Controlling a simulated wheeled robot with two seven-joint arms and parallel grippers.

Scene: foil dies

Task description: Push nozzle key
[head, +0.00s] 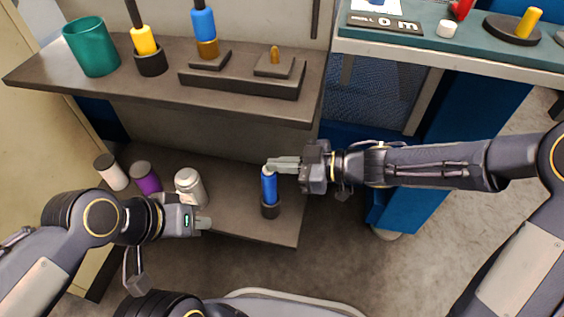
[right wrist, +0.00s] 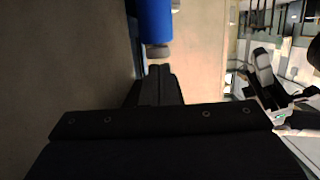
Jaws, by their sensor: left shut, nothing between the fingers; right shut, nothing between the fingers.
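A blue spray can (head: 269,188) with a pale nozzle on top stands upright in a dark round holder (head: 270,208) on the lower shelf. My right gripper (head: 272,164) is shut and empty, reaching in from the right, with its fingertips at the nozzle. In the right wrist view the blue can (right wrist: 155,20) is at the top edge, and its grey nozzle end (right wrist: 158,51) lies just beyond my shut fingers (right wrist: 160,70). I cannot tell whether they touch. My left gripper (head: 206,223) is shut and empty near the lower shelf's front, left of the blue can.
A white can (head: 189,184), a purple one (head: 146,178) and a white-and-dark one (head: 110,172) stand left on the lower shelf (head: 240,225). The upper shelf (head: 150,92) holds a teal cup (head: 91,46) and handled tools. A teal-topped table (head: 470,49) stands at right.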

